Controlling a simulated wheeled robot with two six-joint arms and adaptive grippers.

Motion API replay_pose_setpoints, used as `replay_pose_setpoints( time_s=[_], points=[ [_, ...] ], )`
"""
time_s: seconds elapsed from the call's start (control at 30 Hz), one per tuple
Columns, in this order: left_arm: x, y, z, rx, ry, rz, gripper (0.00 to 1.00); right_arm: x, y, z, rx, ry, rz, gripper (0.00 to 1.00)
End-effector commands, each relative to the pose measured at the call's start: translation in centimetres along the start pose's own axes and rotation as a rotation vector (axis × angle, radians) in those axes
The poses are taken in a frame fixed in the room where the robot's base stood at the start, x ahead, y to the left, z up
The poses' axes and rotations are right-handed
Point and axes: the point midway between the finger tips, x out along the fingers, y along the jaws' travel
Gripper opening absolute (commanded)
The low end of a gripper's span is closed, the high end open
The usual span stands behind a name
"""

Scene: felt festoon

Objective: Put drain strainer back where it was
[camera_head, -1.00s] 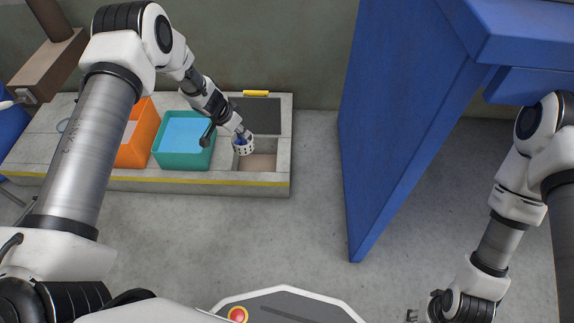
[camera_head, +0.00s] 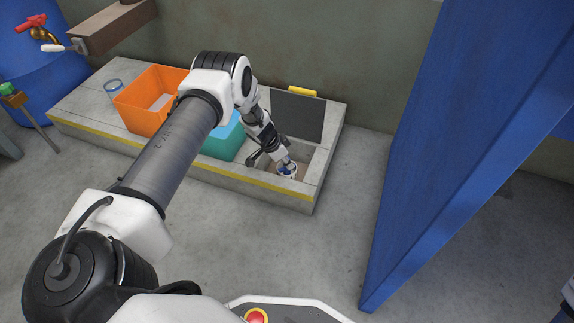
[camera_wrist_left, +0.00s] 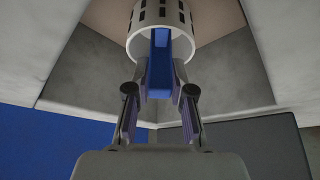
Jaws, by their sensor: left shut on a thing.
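The drain strainer (camera_head: 287,171) is a white slotted cup with a blue grip inside it. My left gripper (camera_head: 286,162) is shut on that blue grip. The strainer is at the square recess (camera_head: 302,153) of the concrete slab, toward its front side. In the left wrist view my two fingers (camera_wrist_left: 160,88) pinch the blue grip of the strainer (camera_wrist_left: 160,60), and grey recess walls surround it. My right gripper is out of view.
A dark grey panel (camera_head: 298,115) and a yellow block (camera_head: 302,90) are behind the recess. A teal bin (camera_head: 224,140) and an orange bin (camera_head: 150,112) stand to the left. A tall blue panel (camera_head: 440,150) stands at right.

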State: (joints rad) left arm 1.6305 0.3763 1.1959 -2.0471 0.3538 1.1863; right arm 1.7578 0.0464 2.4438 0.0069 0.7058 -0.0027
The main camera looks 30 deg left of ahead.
Motion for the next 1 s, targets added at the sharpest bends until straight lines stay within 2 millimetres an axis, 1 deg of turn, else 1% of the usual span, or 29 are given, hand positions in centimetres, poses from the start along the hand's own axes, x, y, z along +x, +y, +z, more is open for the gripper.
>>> replay_pose_setpoints(
  time_s=[0.1, 0.23, 0.27, 0.3, 0.33, 0.57, 0.67, 0.77, 0.87, 1.0],
  points=[
    [-0.2, 0.0, -0.1, 0.000, 0.000, 0.000, 0.00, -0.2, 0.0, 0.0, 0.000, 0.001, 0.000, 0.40],
    [0.2, 0.0, 0.1, 0.000, -0.001, 0.001, 0.00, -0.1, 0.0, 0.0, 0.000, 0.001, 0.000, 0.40],
    [0.2, 0.0, 0.1, 0.000, -0.001, 0.001, 0.29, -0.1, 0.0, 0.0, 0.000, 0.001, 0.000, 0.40],
    [0.1, 0.0, 0.1, 0.000, -0.001, 0.001, 0.43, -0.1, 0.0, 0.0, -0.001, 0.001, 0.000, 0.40],
    [0.1, 0.0, 0.1, 0.000, -0.001, 0.001, 0.47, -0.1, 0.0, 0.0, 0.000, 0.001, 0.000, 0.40],
    [0.1, 0.0, 0.1, 0.000, 0.000, 0.000, 0.47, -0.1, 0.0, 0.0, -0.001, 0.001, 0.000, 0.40],
    [-0.2, 0.0, -0.1, -0.001, 0.000, 0.000, 0.47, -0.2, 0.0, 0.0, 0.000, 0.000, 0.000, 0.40],
    [-1.9, -0.1, -0.4, -0.003, 0.001, -0.001, 0.47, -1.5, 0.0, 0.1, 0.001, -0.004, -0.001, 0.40],
    [-4.4, 0.0, -0.5, -0.004, 0.001, 0.000, 0.47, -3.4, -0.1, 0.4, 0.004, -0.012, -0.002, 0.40],
    [-8.3, -0.1, -0.6, -0.005, 0.001, -0.001, 0.47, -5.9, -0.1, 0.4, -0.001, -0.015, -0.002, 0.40]
  ],
)
